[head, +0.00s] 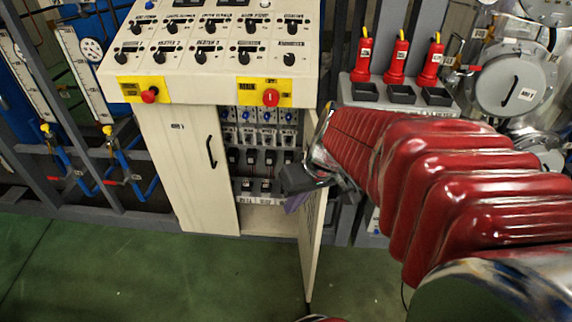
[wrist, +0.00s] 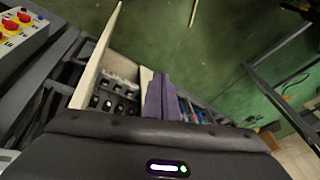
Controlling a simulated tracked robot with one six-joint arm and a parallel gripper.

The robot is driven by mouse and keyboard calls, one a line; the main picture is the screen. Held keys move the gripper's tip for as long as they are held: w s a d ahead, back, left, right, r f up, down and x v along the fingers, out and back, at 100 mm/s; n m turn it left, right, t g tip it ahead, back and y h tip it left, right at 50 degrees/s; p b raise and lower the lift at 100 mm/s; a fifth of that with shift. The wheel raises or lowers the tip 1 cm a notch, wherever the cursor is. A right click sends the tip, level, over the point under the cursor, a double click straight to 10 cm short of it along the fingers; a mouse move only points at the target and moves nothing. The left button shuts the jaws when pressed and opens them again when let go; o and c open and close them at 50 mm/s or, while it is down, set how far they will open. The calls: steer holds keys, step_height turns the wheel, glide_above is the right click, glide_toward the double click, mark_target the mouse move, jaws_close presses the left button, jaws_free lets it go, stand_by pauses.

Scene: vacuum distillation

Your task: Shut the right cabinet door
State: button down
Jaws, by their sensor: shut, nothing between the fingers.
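The cream cabinet has its left door (head: 185,165) flush with the front, with a black handle. The right door (head: 313,240) stands open, swung out toward me, and shows nearly edge-on in the head view. It is the pale slanted panel (wrist: 97,58) in the wrist view. My gripper (head: 295,204) is shut and empty, its purple fingers (wrist: 158,98) pointing down in front of the opening, on the inner side of the right door. My wrist hides the door's upper part; I cannot tell whether it touches the door.
Rows of black switches (head: 251,157) line the cabinet's inside. A sloped control panel (head: 215,60) with knobs and two red buttons overhangs the doors. Red devices (head: 400,62) stand right of the cabinet. Blue pipework (head: 140,185) is at the left. The green floor (head: 150,275) in front is clear.

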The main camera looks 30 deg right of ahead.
steer(key=s+d+f+m+t, duration=0.1)
steer(key=d+f, duration=0.6)
steer(key=d, duration=0.4)
steer(key=s+d+f+m+t+y, duration=0.1)
steer(key=d+f+m+t, duration=0.1)
steer(key=d+f, duration=0.5)
steer(key=d, duration=0.5)
steer(key=shift+s+d+f+y, duration=0.3)
steer(key=shift+s+f, duration=0.05)
steer(key=shift+s, duration=0.05)
glide_toward(332, 219)
step_height(332, 219, down, 4)
steer(key=w+a, duration=0.1)
steer(key=shift+w+a+r, duration=0.1)
steer(key=shift+w+a, duration=0.25)
steer(key=shift+a, duration=0.35)
steer(key=shift+w+a, duration=0.3)
steer(key=shift+a, duration=0.35)
steer(key=shift+w+a, duration=0.35)
steer(key=shift+a, duration=0.35)
steer(key=shift+a, duration=0.1)
